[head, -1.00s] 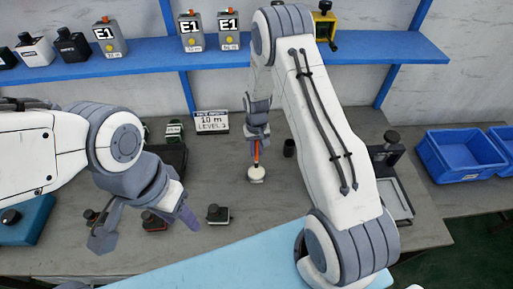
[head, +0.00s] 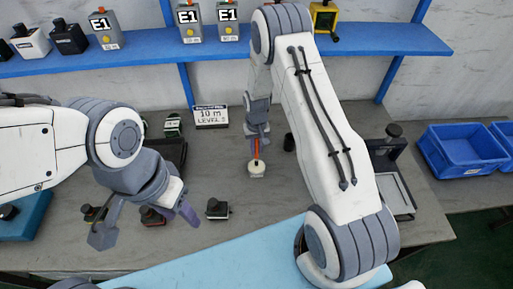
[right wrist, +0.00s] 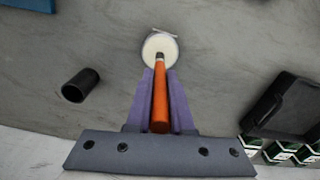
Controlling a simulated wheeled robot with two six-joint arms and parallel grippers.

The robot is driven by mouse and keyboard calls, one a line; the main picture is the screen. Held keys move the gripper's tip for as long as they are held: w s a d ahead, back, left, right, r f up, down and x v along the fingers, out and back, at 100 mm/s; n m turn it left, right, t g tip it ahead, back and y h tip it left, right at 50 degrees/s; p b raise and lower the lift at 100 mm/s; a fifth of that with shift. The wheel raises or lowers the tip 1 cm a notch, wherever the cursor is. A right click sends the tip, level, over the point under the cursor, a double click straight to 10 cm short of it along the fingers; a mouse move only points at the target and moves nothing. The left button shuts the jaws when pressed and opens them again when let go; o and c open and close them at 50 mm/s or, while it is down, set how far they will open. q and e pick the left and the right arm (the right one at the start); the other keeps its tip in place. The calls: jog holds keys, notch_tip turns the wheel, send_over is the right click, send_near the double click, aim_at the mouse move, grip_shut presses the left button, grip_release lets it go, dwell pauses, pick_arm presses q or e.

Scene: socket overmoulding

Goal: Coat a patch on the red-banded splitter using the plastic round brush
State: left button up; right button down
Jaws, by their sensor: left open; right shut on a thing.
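My right gripper (right wrist: 161,100) is shut on an orange-handled brush (right wrist: 160,108), which points down. A round cream-white piece (right wrist: 160,47) is at the brush's far end; I cannot tell whether it is the brush head or a pot beneath it. In the head view the orange handle (head: 257,149) shows above this piece over the grey table. My left gripper (head: 145,222) is open and empty at the left. A dark-topped splitter with a reddish band (head: 152,217) shows between its fingers. Another with a pale band (head: 217,209) stands right of them. A third, reddish one (head: 91,213) is partly hidden.
A sign (head: 210,117) stands at the back of the table. A black cup (head: 289,142) is right of the brush. A dark tray (head: 174,153) is behind the left gripper. Blue bins (head: 462,170) stand at far right. A blue shelf (head: 250,49) holds several boxes.

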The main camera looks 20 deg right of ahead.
aim_at(257, 139)
jog(key=shift+f+b, duration=0.45)
jog(key=shift+f, duration=0.15)
dwell(1.3)
jog(key=shift+r, duration=0.1)
jog(key=shift+r+p, duration=2.4)
jog(key=shift+r, duration=1.1)
jog(key=shift+s+f+b, duration=0.2)
jog(key=shift+f+b, duration=0.05)
jog(key=shift+b, duration=0.1)
jog(key=s+a+f+n+b, duration=0.1)
jog(key=s+a+f+b, duration=0.1)
jog(key=s+b, duration=0.6)
jog(key=shift+s+f, duration=0.3)
jog(key=shift+s, duration=0.65)
